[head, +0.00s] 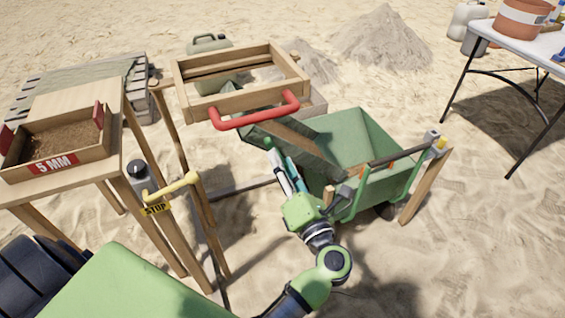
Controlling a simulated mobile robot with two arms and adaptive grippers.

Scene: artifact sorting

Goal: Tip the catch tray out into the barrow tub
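The catch tray (308,159) is a long grey-green tray below the sieve frame. It slants down to the right, and its right end overlaps the barrow tub in the picture. A brown strip, perhaps sand, shows inside it. The barrow tub (352,128) is green and open, right of the tray; the part of its floor that shows looks bare.
A wooden sieve frame (187,102) with a red handle (255,113) stands above the tray. A white table (552,44) is at top right. Sand lies open between.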

